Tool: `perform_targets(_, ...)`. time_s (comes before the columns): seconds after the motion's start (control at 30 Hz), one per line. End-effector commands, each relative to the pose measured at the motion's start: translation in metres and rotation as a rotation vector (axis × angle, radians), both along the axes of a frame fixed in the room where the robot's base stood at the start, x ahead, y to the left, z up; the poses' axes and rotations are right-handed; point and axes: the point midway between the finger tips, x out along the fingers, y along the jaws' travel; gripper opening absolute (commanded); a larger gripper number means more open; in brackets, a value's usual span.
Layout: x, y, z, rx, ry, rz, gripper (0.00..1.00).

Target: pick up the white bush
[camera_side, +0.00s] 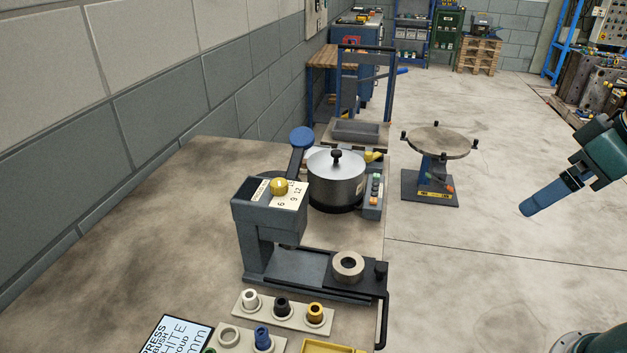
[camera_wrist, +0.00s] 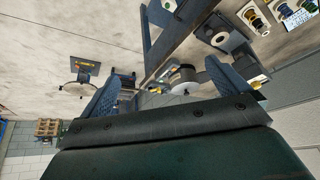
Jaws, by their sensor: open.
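The white bush (camera_side: 250,300) stands upright at the left end of a pale rack (camera_side: 290,318), beside a black bush (camera_side: 282,306) and a yellow bush (camera_side: 315,312). In the wrist view the bushes are small at the top right, and I cannot surely tell the white one. My gripper (camera_side: 527,209) is at the right of the side view, raised over the floor area and far from the rack. The wrist view shows its two blue fingers (camera_wrist: 163,72) spread wide with nothing held between them.
A grey press (camera_side: 268,225) with a blue-knobbed lever stands behind the rack, with a pale ring (camera_side: 348,265) on its base. Behind it is a lidded metal pot (camera_side: 336,180). A lettered display (camera_side: 177,337) and a yellow tray (camera_side: 330,347) are in front. The bench's left side is clear.

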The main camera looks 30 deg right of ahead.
Motion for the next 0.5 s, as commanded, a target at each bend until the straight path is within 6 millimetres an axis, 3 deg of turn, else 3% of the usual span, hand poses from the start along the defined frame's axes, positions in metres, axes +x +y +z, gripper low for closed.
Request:
perform_targets(0.27,-0.0132,-0.0053,-0.0113,-0.027,-0.02,0.024,1.0)
perform_targets(0.5,-0.013,-0.0052,-0.0111,-0.027,-0.019,0.024,0.59)
